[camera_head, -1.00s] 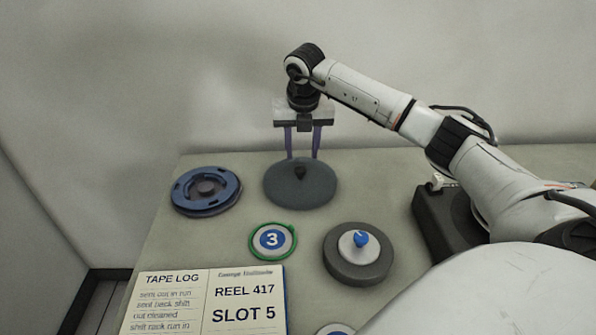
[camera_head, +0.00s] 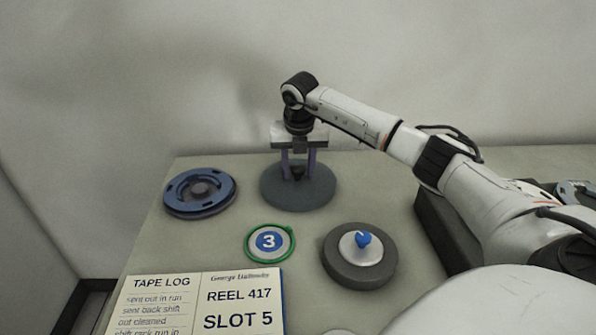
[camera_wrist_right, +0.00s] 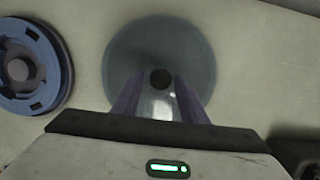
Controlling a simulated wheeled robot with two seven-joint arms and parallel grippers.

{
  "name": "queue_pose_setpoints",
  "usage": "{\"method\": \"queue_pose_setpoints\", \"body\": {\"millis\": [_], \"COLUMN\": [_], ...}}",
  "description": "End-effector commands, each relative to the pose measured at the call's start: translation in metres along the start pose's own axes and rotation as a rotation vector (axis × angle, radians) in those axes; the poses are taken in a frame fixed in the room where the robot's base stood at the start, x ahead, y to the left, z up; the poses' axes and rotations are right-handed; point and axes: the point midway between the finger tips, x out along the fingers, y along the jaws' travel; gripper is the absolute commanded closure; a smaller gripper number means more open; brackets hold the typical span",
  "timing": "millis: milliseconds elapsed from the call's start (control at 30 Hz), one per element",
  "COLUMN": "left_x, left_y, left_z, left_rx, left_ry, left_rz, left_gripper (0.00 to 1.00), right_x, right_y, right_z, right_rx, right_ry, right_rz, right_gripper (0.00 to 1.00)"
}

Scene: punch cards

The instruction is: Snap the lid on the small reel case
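A round grey disc with a dark knob (camera_head: 297,197), which looks like the lid, lies on the table below my right gripper (camera_head: 298,174). In the right wrist view the disc (camera_wrist_right: 158,55) looks smoky, its knob near the middle. My right gripper is open; its two purple fingers (camera_wrist_right: 157,100) point down on either side of the knob, with gaps visible. I cannot tell whether a case is under the disc. A thick dark grey round piece (camera_head: 345,268) with a pale centre and blue knob stands nearer, to the right. My left gripper is not in view.
A blue reel (camera_head: 200,193) lies at the left. A green-ringed badge marked 3 (camera_head: 269,242) lies in the middle. An open tape log (camera_head: 195,305) is at the front left. A dark tray (camera_head: 437,235) stands at right under my arm. A wall closes the back.

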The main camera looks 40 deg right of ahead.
Motion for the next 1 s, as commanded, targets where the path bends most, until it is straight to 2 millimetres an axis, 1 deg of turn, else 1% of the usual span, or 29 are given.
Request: {"method": "queue_pose_setpoints", "body": {"millis": [100,167,200,300,467,567,1000], "left_x": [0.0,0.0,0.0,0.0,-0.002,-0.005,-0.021], "left_y": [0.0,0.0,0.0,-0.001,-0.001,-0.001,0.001], "left_z": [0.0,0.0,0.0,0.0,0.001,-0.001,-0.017], "left_rx": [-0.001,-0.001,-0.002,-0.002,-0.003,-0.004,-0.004], "left_ry": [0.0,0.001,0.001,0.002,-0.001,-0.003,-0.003], "left_rz": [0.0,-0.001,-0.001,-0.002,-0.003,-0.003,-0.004], "left_gripper": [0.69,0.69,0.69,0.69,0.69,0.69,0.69], "right_x": [0.0,0.0,0.0,0.0,-0.002,-0.006,-0.032], "right_y": [0.0,0.0,0.0,0.0,0.0,0.0,0.0], "right_z": [0.0,0.0,0.0,0.0,0.001,0.002,0.008], "right_rx": [0.0,0.0,0.0,0.0,0.0,0.0,0.001], "right_ry": [0.0,0.001,0.001,0.0,0.0,0.0,0.0], "right_rz": [0.0,0.0,0.0,0.0,0.0,0.0,-0.001], "right_gripper": [0.61,0.71,0.78,0.92,0.92,0.92,0.92]}}
